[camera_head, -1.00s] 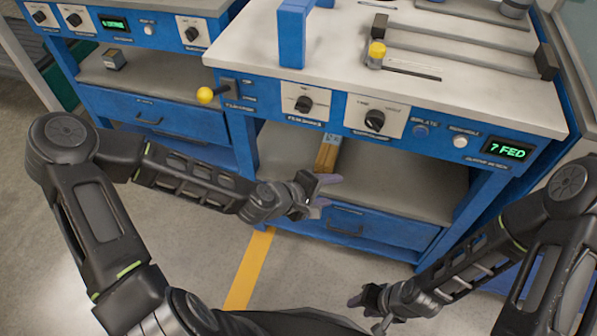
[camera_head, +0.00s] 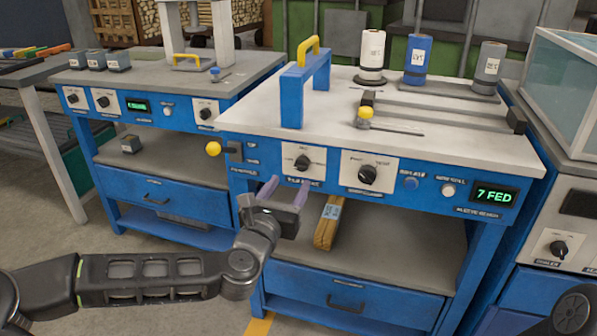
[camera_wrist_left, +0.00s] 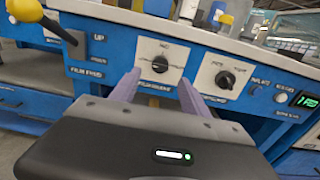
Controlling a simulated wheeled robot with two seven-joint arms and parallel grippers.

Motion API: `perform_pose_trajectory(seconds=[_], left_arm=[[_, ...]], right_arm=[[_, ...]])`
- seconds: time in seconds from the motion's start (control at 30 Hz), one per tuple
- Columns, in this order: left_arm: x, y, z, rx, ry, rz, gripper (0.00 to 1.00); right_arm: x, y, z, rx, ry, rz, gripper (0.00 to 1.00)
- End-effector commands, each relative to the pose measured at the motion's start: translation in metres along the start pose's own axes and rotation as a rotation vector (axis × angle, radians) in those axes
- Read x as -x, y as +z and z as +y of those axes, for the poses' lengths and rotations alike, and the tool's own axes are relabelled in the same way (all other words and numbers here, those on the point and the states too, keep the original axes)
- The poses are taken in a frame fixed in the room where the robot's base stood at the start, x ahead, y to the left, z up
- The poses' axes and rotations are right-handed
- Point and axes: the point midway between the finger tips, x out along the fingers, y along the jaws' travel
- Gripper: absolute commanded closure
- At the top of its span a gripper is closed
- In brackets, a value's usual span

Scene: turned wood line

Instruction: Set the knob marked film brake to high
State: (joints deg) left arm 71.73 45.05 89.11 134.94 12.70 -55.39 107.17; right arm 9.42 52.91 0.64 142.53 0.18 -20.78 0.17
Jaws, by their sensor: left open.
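The film brake knob appears to be the left black knob (camera_head: 302,162) on a white plate on the blue front panel of the wrapping bench; its lower label is partly hidden and too small to read surely. It also shows in the left wrist view (camera_wrist_left: 160,64), where its pointer lies roughly sideways. A second black knob (camera_head: 367,174) sits to its right, also in the left wrist view (camera_wrist_left: 225,79). My left gripper (camera_head: 286,188) is open and empty, just below and in front of the left knob, its purple fingers (camera_wrist_left: 158,88) pointing at the panel. My right gripper is out of view.
A yellow-balled lever (camera_head: 213,149) sticks out left of the knobs. A blue button (camera_head: 410,183), a white button (camera_head: 448,190) and a green display reading "7 FED" (camera_head: 494,194) lie to the right. A wooden block (camera_head: 327,224) rests on the shelf below.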

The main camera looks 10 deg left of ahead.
Motion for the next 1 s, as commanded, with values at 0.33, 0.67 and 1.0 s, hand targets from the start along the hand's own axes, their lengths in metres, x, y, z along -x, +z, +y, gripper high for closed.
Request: perform_pose_trajectory(seconds=[0.33,0.67,1.0], left_arm=[[-0.015,-0.001,-0.001,-0.002,-0.001,-0.001,0.46],[-0.064,-0.001,-0.001,-0.001,-0.002,-0.001,0.46],[-0.078,0.000,-0.001,-0.003,-0.002,0.001,0.46]], right_arm=[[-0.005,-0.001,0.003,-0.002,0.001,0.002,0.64],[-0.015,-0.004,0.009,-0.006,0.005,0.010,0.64],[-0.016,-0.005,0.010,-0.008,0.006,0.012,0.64]])
